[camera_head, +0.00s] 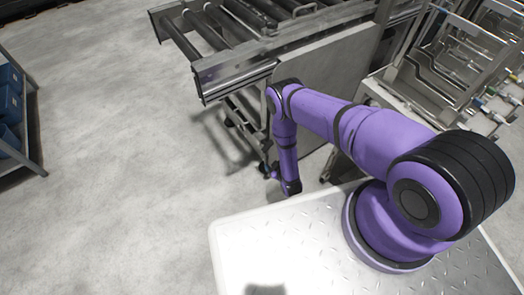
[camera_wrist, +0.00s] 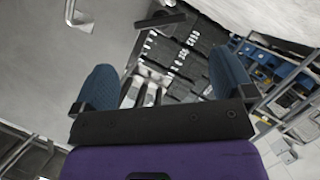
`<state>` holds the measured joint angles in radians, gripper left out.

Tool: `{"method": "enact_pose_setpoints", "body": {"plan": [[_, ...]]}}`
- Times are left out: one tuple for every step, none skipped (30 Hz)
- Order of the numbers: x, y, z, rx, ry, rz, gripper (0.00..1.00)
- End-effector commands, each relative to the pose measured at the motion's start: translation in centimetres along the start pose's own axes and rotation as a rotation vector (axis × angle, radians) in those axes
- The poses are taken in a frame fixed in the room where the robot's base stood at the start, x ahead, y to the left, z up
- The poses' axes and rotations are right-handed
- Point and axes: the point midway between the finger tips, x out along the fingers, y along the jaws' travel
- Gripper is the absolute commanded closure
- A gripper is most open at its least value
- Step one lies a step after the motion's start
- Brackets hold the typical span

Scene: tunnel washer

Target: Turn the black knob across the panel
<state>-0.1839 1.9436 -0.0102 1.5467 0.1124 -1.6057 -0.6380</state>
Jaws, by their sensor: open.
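I cannot make out the black knob for certain in either view. A large plain grey panel (camera_head: 325,70) hangs under the roller conveyor in the head view, beside my arm. A small dark piece (camera_wrist: 160,20) shows near the top of the wrist view, but I cannot tell what it is. My gripper (camera_wrist: 163,78) shows two blue fingers spread wide apart in the wrist view, with nothing held between them. In the head view my arm bends down in front of the conveyor's end, and the gripper there is small and partly hidden.
The metal roller conveyor (camera_head: 235,70) stands ahead. Metal frames (camera_head: 460,60) crowd the right. A shelf with blue bins (camera_head: 10,95) stands at far left. The wrist view shows a shelf with blue and yellow items (camera_wrist: 265,72). Grey floor (camera_head: 110,150) is clear at left.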

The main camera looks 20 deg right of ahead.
Motion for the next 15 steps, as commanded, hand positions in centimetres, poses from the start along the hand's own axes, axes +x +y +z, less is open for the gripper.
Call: {"method": "enact_pose_setpoints", "body": {"plan": [[0.8, 0.0, -0.1, 0.001, 0.002, 0.002, 0.00], [1.2, 0.0, -0.1, 0.002, 0.002, 0.001, 0.00], [2.0, 0.0, -0.1, 0.002, 0.003, 0.002, 0.00], [2.5, 0.0, -0.1, 0.003, 0.003, 0.001, 0.00], [3.1, 0.0, -0.1, 0.003, 0.004, 0.001, 0.00], [3.8, 0.0, -0.1, 0.003, 0.004, 0.000, 0.00], [4.3, 0.0, -0.1, 0.004, 0.004, 0.000, 0.00], [4.9, -0.1, -0.1, 0.004, 0.004, 0.000, 0.00], [5.6, -0.1, -0.1, 0.004, 0.004, 0.000, 0.00], [6.1, -0.1, -0.1, 0.004, 0.004, 0.000, 0.00], [6.5, 0.0, -0.1, 0.004, 0.004, 0.000, 0.00], [7.1, 0.0, -0.1, 0.004, 0.004, 0.000, 0.00], [7.5, -0.1, -0.1, 0.004, 0.003, -0.001, 0.00], [7.8, -0.1, -0.1, 0.004, 0.003, 0.000, 0.00], [8.2, -0.1, -0.1, 0.004, 0.002, -0.001, 0.00]]}}
